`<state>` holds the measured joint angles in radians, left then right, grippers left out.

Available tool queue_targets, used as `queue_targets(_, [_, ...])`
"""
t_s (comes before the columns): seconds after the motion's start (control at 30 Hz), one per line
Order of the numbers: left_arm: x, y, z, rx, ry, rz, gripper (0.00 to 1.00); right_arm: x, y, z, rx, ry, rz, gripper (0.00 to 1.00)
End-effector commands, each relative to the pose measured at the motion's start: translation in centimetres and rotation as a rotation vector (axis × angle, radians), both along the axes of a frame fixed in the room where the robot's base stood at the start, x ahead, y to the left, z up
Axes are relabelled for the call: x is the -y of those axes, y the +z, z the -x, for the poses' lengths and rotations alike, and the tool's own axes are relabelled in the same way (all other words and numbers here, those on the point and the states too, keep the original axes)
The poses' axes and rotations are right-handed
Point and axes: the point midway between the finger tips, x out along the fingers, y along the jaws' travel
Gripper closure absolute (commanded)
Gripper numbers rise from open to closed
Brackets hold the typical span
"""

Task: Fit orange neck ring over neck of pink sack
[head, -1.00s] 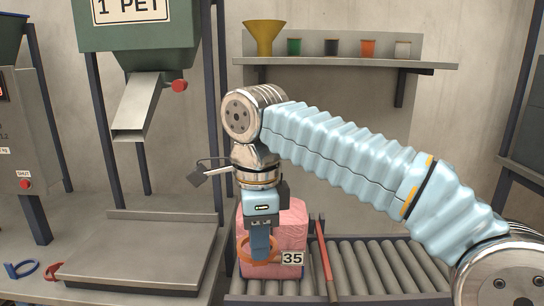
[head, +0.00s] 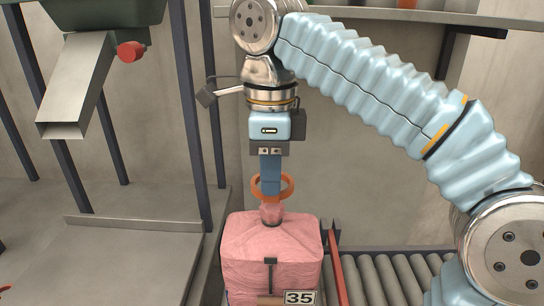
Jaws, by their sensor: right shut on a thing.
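The pink sack (head: 270,248) stands upright on the roller conveyor, with its gathered neck (head: 271,214) pointing up. A tag reading 35 (head: 300,298) is at its lower front. My right gripper (head: 271,185) points straight down above the sack, its blue fingers shut on the orange neck ring (head: 288,187). The ring looks tilted, its face partly toward me, and its lower edge shows at or just above the top of the neck. I cannot tell whether it touches the neck. The fingers hide the ring's middle. My left gripper is not in view.
A red bar (head: 338,270) runs along the conveyor just right of the sack. Bare rollers (head: 385,280) lie further right. A metal chute (head: 75,90) with a red knob hangs at the upper left over a flat scale plate (head: 120,265). A shelf (head: 400,14) crosses the top.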

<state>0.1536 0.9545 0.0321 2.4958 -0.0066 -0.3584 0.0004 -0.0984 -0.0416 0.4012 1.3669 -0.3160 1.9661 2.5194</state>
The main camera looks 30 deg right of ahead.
Motion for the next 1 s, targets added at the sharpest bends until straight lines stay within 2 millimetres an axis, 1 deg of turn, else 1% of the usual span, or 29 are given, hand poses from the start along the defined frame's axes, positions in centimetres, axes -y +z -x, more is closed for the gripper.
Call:
queue_targets(0.17, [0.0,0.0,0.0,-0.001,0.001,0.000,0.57,0.0,-0.8,0.0,-0.001,-0.001,0.001,1.00])
queue_targets(0.37, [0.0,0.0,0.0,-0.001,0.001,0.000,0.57,0.0,-2.4,0.1,-0.001,0.000,0.000,1.00])
queue_targets(0.4, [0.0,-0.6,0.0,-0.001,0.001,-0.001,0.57,0.0,-3.0,0.0,0.001,0.000,-0.001,1.00])
queue_targets(0.7, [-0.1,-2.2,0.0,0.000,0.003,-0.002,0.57,0.0,-5.3,0.0,0.000,0.000,0.000,1.00])
queue_targets(1.0, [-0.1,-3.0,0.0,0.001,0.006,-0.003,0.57,0.0,-6.6,0.0,0.000,0.000,0.000,1.00])
